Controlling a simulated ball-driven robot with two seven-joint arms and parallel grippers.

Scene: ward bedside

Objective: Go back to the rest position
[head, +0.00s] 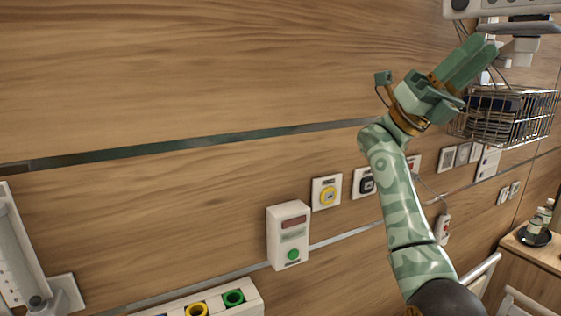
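My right arm rises from the bottom right, pale green with a leaf-like pattern. My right gripper (482,46) is raised in front of the wall and points up to the right. Its two green fingers lie close side by side, with nothing seen between them. It overlaps the left edge of a wire basket (533,122) in the picture; I cannot tell how far apart they are. My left gripper is not in view.
A white box with a green button (288,236) sits on the wood-panelled wall (190,80). Wall sockets (327,193) run to its right. Coloured outlets (234,298) are at the bottom. A bedside cabinet (527,250) holds a dark tray with bottles (545,211) at right. Monitor equipment (505,8) hangs top right.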

